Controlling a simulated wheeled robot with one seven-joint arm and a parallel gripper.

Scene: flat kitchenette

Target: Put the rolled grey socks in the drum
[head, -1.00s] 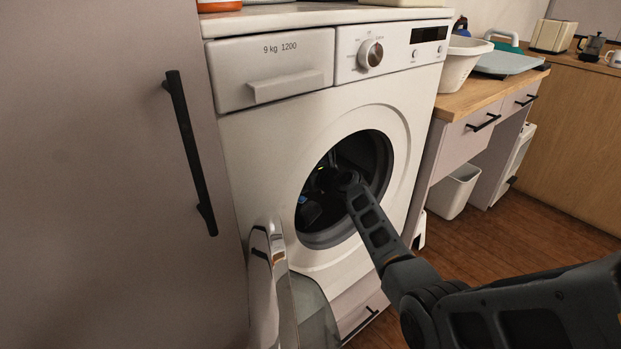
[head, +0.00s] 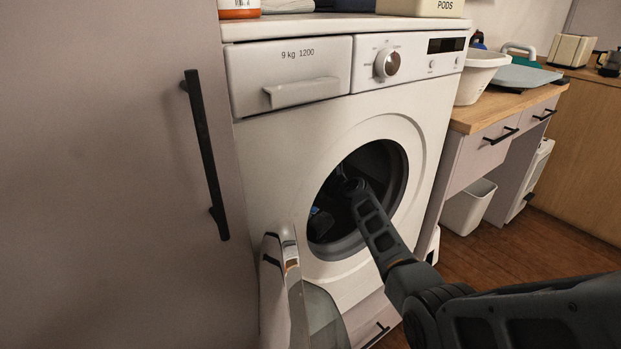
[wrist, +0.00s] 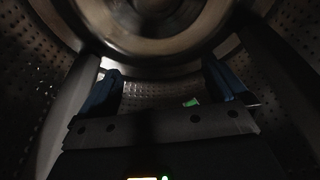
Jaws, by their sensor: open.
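The washing machine's drum (head: 388,165) is open at the front, and my arm reaches in through the round opening. In the wrist view the perforated drum wall (wrist: 40,95) surrounds my gripper (wrist: 163,85). Its two blue-padded fingers stand wide apart. I see no rolled grey socks between the fingers. A small green patch (wrist: 190,102) shows between them, too small and dark to identify. In the head view a dark shape with a blue patch shows inside the opening; I cannot tell what it is. I cannot make out the grey socks in either view.
The machine's glass door (head: 292,290) hangs open at the lower left of the opening, close to my arm. A tall cabinet (head: 110,180) stands at left. At right are a wooden counter (head: 480,115) with a white basin (head: 482,75) and a white bin (head: 468,207) below.

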